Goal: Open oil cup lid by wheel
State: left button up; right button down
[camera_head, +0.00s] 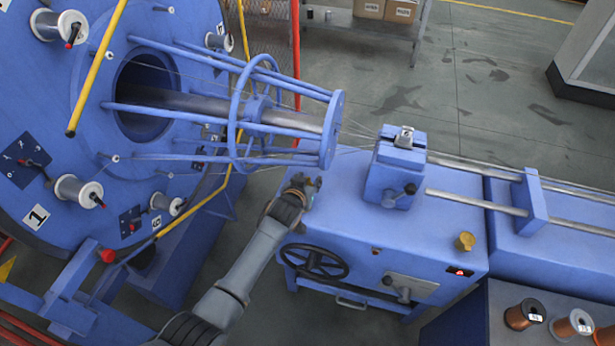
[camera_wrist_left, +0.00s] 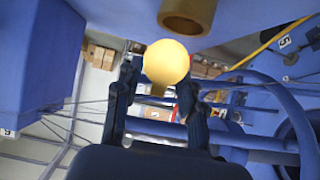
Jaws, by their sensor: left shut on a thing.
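My left gripper (camera_head: 303,186) is over the front left corner of the blue machine cabinet (camera_head: 350,230), above the black handwheel (camera_head: 314,262). In the left wrist view, the left gripper (camera_wrist_left: 160,76) has its two dark fingers on either side of a round yellow lid (camera_wrist_left: 166,60) and is shut on it. A brass oil cup (camera_wrist_left: 187,14) shows at the top of that view, its round end apart from the lid. In the head view, this cup and lid are hidden by the gripper. My right gripper is not in view.
Another brass cup (camera_head: 465,241) stands on the cabinet's right side near a lit red button (camera_head: 459,272). The blue clamp block (camera_head: 395,170) and the strander's ringed cage (camera_head: 260,115) are close to the gripper. Wire spools (camera_head: 523,314) sit at lower right.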

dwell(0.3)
pick_arm(q)
jog(key=o, duration=1.2)
